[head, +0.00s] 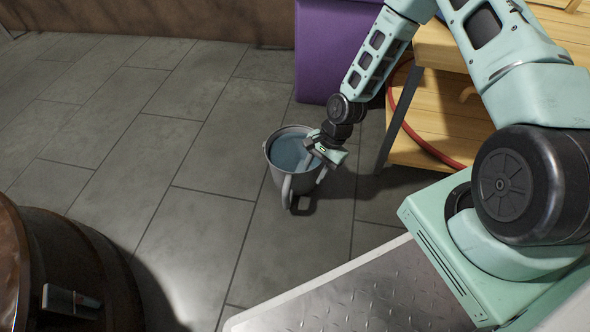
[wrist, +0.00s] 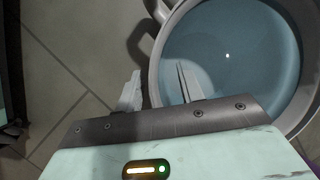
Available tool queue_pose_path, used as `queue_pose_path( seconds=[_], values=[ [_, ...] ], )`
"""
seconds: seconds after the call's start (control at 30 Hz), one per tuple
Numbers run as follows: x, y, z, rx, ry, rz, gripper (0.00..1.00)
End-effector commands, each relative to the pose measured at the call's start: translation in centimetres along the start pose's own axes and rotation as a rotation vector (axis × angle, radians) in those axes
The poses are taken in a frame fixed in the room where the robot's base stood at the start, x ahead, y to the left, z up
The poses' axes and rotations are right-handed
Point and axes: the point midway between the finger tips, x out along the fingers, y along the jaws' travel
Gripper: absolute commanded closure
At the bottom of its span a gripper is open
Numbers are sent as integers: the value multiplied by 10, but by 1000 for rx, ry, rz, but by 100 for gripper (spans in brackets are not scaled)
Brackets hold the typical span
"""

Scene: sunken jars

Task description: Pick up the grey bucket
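The grey bucket (head: 301,185) stands upright on the tiled floor, with a flat blue surface inside like water. In the wrist view the bucket (wrist: 156,62) fills the upper right, cut off by the frame edge. A curved handle shows on its outer side. My gripper (head: 318,147) is at the bucket's right rim in the head view. In the wrist view my gripper (wrist: 157,80) is open, one finger outside the rim and the other over the blue interior. The rim lies between the fingers. Whether either finger touches it, I cannot tell.
A wooden shelf unit (head: 432,130) with a red hoop (head: 407,110) stands close right of the bucket. A purple block (head: 318,60) stands behind it. A dark barrel (head: 75,262) is at the lower left. The floor (head: 150,130) left of the bucket is clear.

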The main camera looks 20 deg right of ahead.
Motion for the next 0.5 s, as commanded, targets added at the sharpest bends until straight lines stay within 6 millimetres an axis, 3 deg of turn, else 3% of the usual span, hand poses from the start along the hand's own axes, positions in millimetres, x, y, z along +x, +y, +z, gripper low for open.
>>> queue_pose_path(
  seconds=[0.2, 0.33, 0.5],
  values=[
    [0, 0, 0, 0, 0, 0, 65],
    [0, 0, 0, 1, 0, 0, 100],
    [0, 0, 0, 1, 0, 0, 100]
  ],
)
